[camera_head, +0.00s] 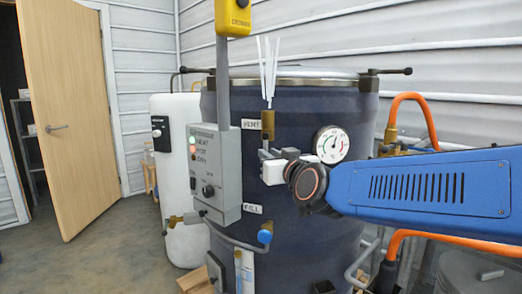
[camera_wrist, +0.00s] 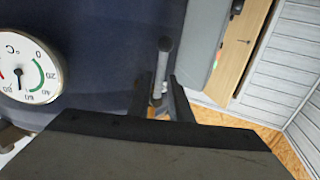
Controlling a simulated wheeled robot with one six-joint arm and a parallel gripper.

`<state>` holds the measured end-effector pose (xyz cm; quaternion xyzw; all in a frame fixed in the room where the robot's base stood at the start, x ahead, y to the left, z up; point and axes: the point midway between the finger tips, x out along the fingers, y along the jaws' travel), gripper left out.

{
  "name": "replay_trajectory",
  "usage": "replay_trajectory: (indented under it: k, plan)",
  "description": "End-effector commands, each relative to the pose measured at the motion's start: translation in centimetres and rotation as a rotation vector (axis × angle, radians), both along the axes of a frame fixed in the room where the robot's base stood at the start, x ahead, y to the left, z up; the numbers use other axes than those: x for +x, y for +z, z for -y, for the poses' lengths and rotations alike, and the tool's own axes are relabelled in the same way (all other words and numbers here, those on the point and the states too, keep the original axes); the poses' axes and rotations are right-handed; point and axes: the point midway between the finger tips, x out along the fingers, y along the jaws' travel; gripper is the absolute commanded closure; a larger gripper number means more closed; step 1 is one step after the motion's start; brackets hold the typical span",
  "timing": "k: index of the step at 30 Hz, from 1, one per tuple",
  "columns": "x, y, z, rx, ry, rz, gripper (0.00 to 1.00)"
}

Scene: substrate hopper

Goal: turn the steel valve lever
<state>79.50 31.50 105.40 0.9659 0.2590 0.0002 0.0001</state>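The steel valve lever (camera_wrist: 164,62) shows in the wrist view as a short grey rod with a rounded end, against the dark blue vessel. Its lower part lies between the two dark fingers of my gripper (camera_wrist: 163,90). I cannot tell whether they press on it. In the head view my gripper (camera_head: 266,154) is at the vessel's front, just below a brass valve body (camera_head: 267,124) by the VENT label. The lever cannot be made out clearly there.
The dark blue vessel (camera_head: 330,220) carries a dial gauge (camera_head: 331,144) close to my wrist. A grey control box (camera_head: 214,172) hangs left of my gripper. A blue-handled valve (camera_head: 265,236) sits below, by the FILL label. Orange hoses (camera_head: 407,98) run at the right.

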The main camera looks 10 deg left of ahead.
Motion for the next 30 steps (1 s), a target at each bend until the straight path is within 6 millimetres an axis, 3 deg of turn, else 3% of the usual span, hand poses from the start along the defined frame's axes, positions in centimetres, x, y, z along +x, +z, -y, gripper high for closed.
replay_trajectory:
  k: [13,27,28,30]
  plan:
    - [5.3,0.0,-3.0,-0.001,0.000,-0.001,0.82]
    - [6.2,0.0,-3.5,0.001,0.000,-0.001,0.82]
    - [6.2,0.0,-3.5,0.001,0.000,-0.001,0.84]
    - [6.2,0.0,-3.5,0.001,0.000,-0.001,1.00]
